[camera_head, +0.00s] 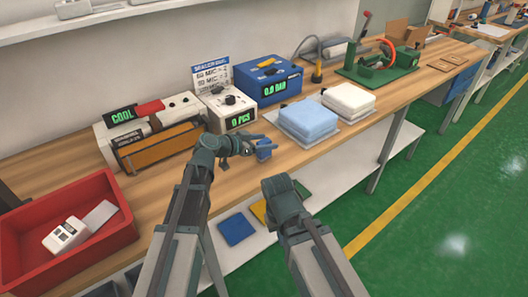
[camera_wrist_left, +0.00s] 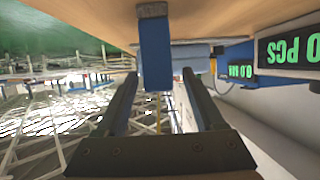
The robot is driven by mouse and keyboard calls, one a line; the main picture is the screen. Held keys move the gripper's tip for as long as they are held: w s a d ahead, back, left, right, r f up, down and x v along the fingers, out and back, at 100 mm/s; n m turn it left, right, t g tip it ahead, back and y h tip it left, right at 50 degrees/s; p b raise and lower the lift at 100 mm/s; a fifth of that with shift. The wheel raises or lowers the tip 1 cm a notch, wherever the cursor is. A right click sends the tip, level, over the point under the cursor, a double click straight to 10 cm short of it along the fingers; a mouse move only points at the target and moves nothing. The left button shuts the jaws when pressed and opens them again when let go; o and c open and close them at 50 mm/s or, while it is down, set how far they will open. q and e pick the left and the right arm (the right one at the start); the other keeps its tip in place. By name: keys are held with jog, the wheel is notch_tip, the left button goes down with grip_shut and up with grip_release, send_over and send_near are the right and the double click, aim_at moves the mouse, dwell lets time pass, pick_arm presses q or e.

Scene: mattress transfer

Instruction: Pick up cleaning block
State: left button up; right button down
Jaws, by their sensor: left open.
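The cleaning block (camera_head: 264,153) is a small blue block on the wooden workbench, near its front edge. In the left wrist view the cleaning block (camera_wrist_left: 155,50) shows as an upright blue slab with a grey end against the bench top; this view is upside down. My left gripper (camera_head: 260,144) is at the block, with its fingers open. In the left wrist view, the left gripper (camera_wrist_left: 160,75) has its two dark fingertips to either side of the block's blue part, with gaps visible. Contact cannot be told. My right arm's end is low in front of the bench; its fingers do not show.
A grey counter device (camera_head: 230,108) and a blue device (camera_head: 268,82) stand behind the block. Light blue (camera_head: 308,119) and white (camera_head: 349,99) stacks lie to the right. A red bin (camera_head: 70,258) is at left. A lower shelf (camera_head: 275,240) holds coloured pads.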

pick_arm(q)
grip_shut()
jog(key=shift+r, duration=0.15)
pick_arm(e)
jog(key=shift+r, duration=0.15)
